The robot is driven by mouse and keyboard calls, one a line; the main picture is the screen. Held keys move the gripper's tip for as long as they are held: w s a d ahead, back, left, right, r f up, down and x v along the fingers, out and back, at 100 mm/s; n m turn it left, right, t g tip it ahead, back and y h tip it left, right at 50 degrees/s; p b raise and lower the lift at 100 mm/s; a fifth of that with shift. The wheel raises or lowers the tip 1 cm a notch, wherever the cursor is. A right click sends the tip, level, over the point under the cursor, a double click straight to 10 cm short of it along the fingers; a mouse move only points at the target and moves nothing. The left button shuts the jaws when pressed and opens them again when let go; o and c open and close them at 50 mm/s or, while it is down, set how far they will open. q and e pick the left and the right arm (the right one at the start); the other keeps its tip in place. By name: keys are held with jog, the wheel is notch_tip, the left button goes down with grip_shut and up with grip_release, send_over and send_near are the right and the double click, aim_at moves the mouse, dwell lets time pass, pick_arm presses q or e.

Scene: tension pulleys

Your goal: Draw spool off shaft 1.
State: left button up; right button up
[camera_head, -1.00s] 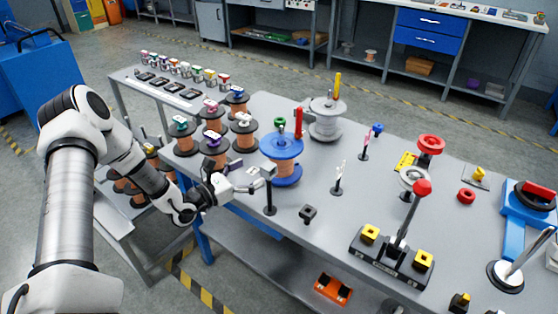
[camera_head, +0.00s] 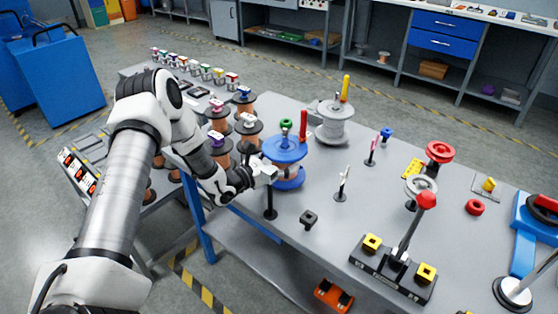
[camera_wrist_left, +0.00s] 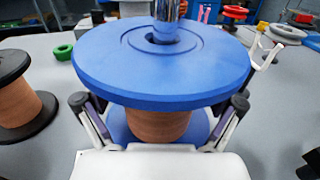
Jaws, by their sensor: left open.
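A spool with blue flanges and copper-coloured winding (camera_head: 284,150) stands upright on the table in the head view. In the left wrist view its upper blue flange (camera_wrist_left: 160,75) fills the middle, and a shiny metal shaft (camera_wrist_left: 166,28) rises through its hub. My left gripper (camera_head: 274,173) is at the near side of this spool. In the left wrist view my left gripper (camera_wrist_left: 163,122) is open, with one finger on each side of the winding, below the upper flange. The flange hides the fingertips, so contact cannot be told. My right gripper is out of view.
A grey spool (camera_head: 334,125) stands behind the blue one, beside a red upright handle (camera_head: 303,125) and a green ring (camera_head: 286,123). Dark-flanged copper spools (camera_head: 248,125) stand to the left.

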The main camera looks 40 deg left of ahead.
aim_at(283, 139)
pick_arm(q)
grip_shut()
jog(key=shift+r, duration=0.15)
jog(key=shift+r+p, duration=0.8)
jog(key=shift+r, duration=0.95)
jog(key=shift+f+b, duration=0.1)
jog(key=shift+b, duration=0.2)
dwell(0.3)
dwell(0.4)
jog(key=shift+r+p, duration=0.9)
jog(key=shift+r, duration=0.9)
jog(key=shift+s+b, duration=0.1)
jog(key=shift+b, duration=0.2)
